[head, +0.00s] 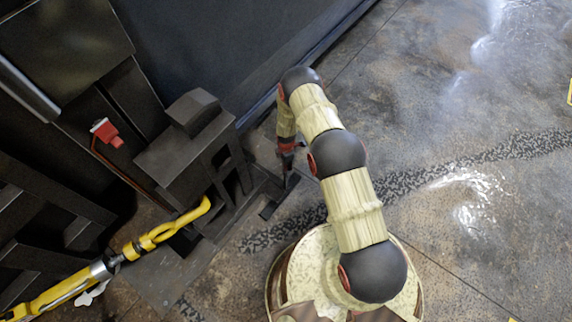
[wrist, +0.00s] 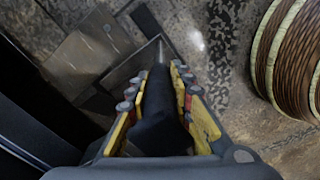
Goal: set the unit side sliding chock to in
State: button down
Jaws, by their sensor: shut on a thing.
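My gripper (head: 288,160) points down beside the dark compactor frame, low over the floor. In the wrist view its two yellow-sided fingers (wrist: 160,75) are closed around a black upright piece (wrist: 158,102), which looks like the handle of the sliding chock. A thin grey rod end shows just beyond it. A dark flat bar (head: 280,197), apparently part of the chock, lies on the floor beneath my gripper, near the frame's foot. The fingers and arm hide much of the chock, so I cannot tell its exact position along its slide.
The dark compactor frame (head: 185,150) stands left of my gripper, with a red fitting (head: 106,132) on it. A yellow cylinder-like bar (head: 150,240) runs along the lower left. My round base (wrist: 290,55) is close at right. Open floor (head: 470,130) lies to the right.

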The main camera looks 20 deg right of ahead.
jog(key=s+a+p, duration=0.1)
jog(key=s+a, duration=0.6)
jog(key=a, duration=0.3)
jog(key=shift+s, duration=0.2)
jog(key=c, duration=1.7)
grip_release()
jog(key=shift+s, duration=0.1)
jog(key=shift+o, duration=0.6)
jog(key=shift+a, duration=0.2)
jog(key=shift+d+r, duration=0.1)
